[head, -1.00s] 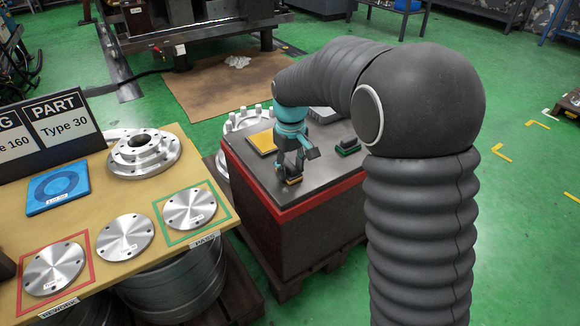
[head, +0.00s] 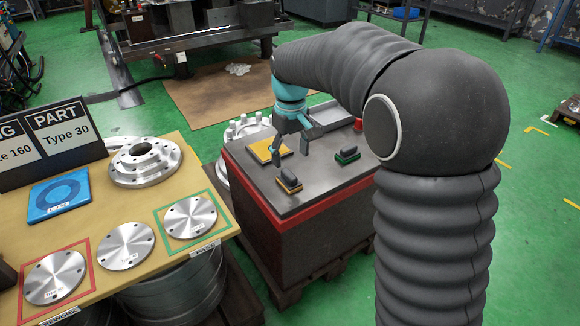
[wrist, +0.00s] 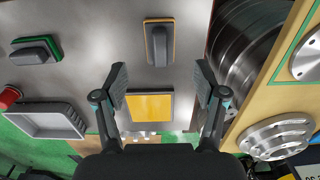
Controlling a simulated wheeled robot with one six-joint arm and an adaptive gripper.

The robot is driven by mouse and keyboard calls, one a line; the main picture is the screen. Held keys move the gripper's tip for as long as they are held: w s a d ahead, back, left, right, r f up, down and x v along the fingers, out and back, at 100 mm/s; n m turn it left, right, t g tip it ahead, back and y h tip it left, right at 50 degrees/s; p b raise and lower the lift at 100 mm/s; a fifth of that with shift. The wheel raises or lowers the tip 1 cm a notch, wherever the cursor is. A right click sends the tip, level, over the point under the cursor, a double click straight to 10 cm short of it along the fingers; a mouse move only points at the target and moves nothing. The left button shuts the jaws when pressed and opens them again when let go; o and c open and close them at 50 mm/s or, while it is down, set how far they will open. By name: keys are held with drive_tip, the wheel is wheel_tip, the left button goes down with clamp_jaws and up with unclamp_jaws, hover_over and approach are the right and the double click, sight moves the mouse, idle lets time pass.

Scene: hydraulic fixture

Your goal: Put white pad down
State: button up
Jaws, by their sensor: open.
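No pad that looks white shows in these views. A dark-handled pad with an orange edge (head: 289,181) rests flat near the front of the grey cart top (head: 318,178). It also shows in the wrist view (wrist: 159,42), beyond my fingertips. A similar pad with a green edge (head: 347,155) rests to its right, and it is at the upper left in the wrist view (wrist: 36,50). My gripper (head: 291,156) is open and empty above the cart, behind the orange-edged pad and apart from it. Its spread fingers also show in the wrist view (wrist: 161,80).
A yellow square plate (head: 262,152) lies on the cart behind my gripper. A grey tray (head: 330,115) and a red object (head: 358,125) are at the cart's back. A wooden table (head: 120,200) with metal discs stands left. Bare cart top lies between the two pads.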

sight(291, 175)
drive_tip(key=s+d+r+m+t, duration=0.2)
drive_tip(key=s+d+r, duration=0.4)
drive_tip(key=s+r, duration=0.15)
drive_tip(key=s+d+f+m+t, duration=0.1)
drive_tip(key=s+d, duration=0.4)
drive_tip(key=s, duration=0.5)
drive_tip(key=s+d+f+m+t, duration=0.2)
drive_tip(key=s+d, duration=0.3)
drive_tip(key=s, duration=0.5)
drive_tip(key=shift+s+f+m+t, duration=0.15)
drive_tip(key=shift+f+m+t, duration=0.2)
drive_tip(key=shift+m, duration=0.55)
drive_tip(key=shift+d, duration=0.1)
